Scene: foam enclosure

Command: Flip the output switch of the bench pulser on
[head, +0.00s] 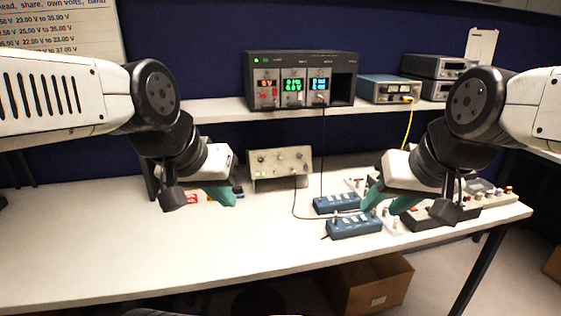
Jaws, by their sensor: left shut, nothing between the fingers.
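A pale grey box with several knobs on its front (280,164) stands at the back of the bench, below the shelf; it looks like the bench pulser. Its output switch is too small to make out. A dark cable runs from its front to the blue boxes. My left gripper (224,201), with green fingers, is shut and empty, in front and to the left of the grey box, apart from it in the picture. My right gripper (382,209) is open, its green fingers apart, by the right end of the blue boxes; whether it touches them I cannot tell.
Two blue boxes (354,228) lie on the bench (120,250) right of centre. A black rack with lit displays (262,62) and a blue-grey instrument (388,88) stand on the shelf (215,110). A yellow cable hangs at the right. The bench's front left is clear.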

